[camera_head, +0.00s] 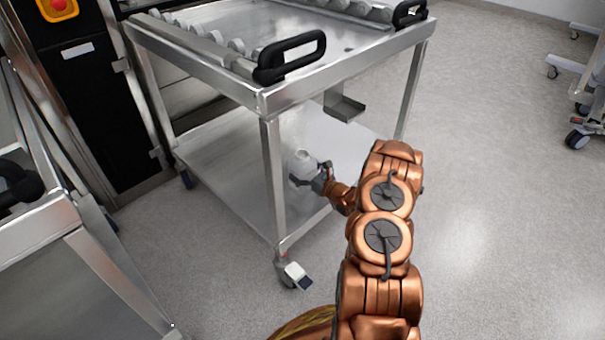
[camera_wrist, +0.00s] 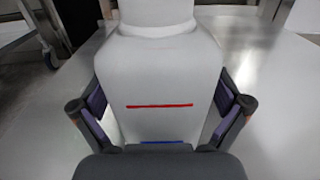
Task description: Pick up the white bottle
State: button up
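The white bottle (camera_head: 301,161) stands upright on the lower shelf (camera_head: 225,166) of the metal cart. In the wrist view its pale body (camera_wrist: 160,75) fills the middle, with a red line and a blue line across it. My gripper (camera_head: 312,178) is low at the bottle's right side in the head view. In the wrist view my gripper (camera_wrist: 160,100) has one finger on each side of the bottle, with the purple pads close against its sides. Whether the pads press on it is not clear. The bottle's top is cut off in the wrist view.
The cart's upper tray (camera_head: 275,40), with black handles (camera_head: 291,56), overhangs the lower shelf. A front leg (camera_head: 274,180) stands just left of the bottle. A small metal bracket (camera_head: 344,107) hangs below the tray. Another cart (camera_head: 100,270) is at left.

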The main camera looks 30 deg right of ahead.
aim_at(303, 154)
jog(key=c, duration=0.9)
notch_tip(303, 154, up, 10)
jog(key=p, duration=0.3)
